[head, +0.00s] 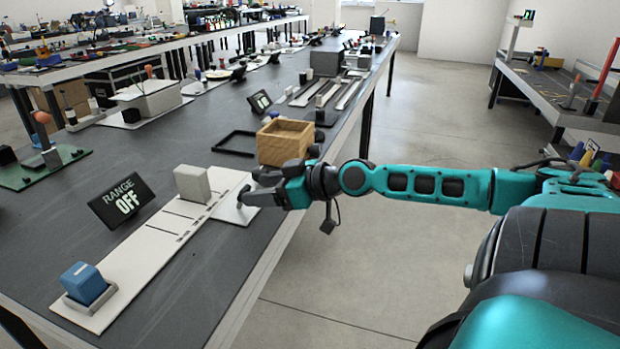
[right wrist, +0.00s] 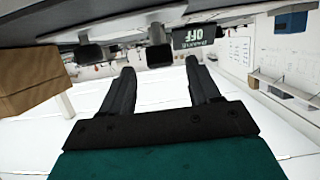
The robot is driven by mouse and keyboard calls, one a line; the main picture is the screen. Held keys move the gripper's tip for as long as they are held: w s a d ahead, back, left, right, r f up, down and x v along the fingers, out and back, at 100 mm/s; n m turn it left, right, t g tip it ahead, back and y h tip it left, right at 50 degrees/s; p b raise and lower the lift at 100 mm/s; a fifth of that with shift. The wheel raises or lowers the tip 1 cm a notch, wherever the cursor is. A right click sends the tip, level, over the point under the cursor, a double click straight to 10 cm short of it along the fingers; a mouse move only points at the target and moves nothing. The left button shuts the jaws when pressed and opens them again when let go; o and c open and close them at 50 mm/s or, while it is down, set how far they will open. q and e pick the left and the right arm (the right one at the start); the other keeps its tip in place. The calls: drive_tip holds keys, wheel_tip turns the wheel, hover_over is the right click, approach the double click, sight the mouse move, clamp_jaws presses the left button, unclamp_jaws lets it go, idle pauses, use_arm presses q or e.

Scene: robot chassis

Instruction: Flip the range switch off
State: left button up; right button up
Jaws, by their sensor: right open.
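A light grey block (head: 192,184) stands upright on the panel near a row of dark marks. A blue block (head: 84,283) sits in a grey holder at the panel's near end. My right gripper (head: 252,187) is open and empty over the panel's far right end, apart from the grey block. Its two spread fingers (right wrist: 161,88) show in the right wrist view, with the display (right wrist: 194,38) upside down beyond. My left gripper is out of view.
A wooden box (head: 285,142) stands just behind my right gripper; it also shows in the right wrist view (right wrist: 30,82). A black frame (head: 236,143) lies left of it. A green board (head: 40,168) is at the far left. The table's right edge runs beneath my right arm.

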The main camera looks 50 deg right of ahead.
drive_tip(key=p+v, duration=0.2)
drive_tip(key=v, duration=0.8)
idle(0.5)
